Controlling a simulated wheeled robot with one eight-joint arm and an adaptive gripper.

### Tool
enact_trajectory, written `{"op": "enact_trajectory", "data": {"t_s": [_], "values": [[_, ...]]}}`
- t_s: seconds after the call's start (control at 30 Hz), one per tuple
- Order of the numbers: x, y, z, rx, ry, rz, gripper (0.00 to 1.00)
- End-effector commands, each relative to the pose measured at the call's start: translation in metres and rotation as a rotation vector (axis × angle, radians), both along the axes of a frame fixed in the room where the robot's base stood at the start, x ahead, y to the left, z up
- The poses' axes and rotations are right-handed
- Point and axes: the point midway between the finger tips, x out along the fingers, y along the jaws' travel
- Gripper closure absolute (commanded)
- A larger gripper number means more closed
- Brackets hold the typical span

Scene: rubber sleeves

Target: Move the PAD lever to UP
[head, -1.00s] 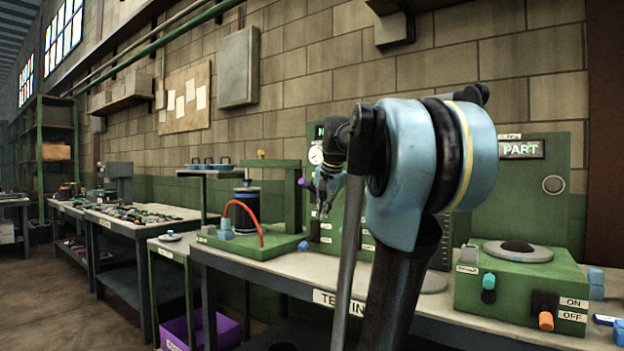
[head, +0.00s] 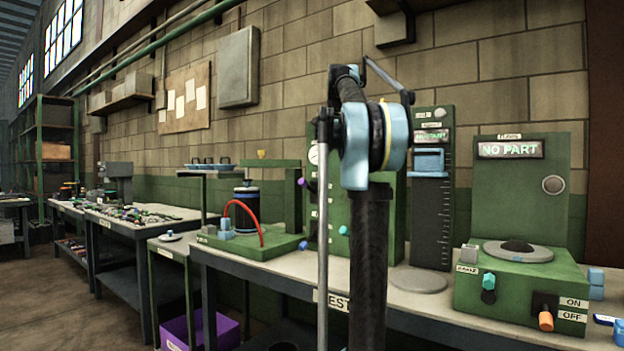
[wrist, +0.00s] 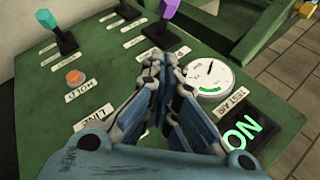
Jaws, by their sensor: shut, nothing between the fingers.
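The wrist view shows a green panel (wrist: 40,130) with a teal-knobbed lever (wrist: 62,32) at upper left and a purple-knobbed lever (wrist: 166,14) at top centre. Small white labels sit around both levers, too blurred for me to tell which one is PAD. My gripper (wrist: 162,62) is shut and empty in front of the panel, below the purple lever and apart from both levers as far as I can see. In the head view a purple knob (head: 301,182) and a teal knob (head: 343,230) show on the upright panel. My gripper is hidden there behind my arm.
A round gauge (wrist: 208,77) and an orange button (wrist: 75,77) are on the same panel near my fingers. A tall slotted stand (head: 431,220) and a green box with a NO PART sign (head: 511,150) stand to the right on the bench. A red hose (head: 243,208) curves at left.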

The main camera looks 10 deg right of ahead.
Motion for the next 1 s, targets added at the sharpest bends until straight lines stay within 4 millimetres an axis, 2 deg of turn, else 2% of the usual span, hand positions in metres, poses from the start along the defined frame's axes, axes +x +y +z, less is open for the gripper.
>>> {"op": "enact_trajectory", "data": {"t_s": [0.37,0.53,1.0], "values": [[0.001,0.0,0.001,0.002,-0.002,-0.004,1.0],[0.007,0.001,-0.006,0.002,-0.001,-0.002,1.0],[0.056,0.007,-0.067,0.002,-0.002,-0.002,1.0]]}}
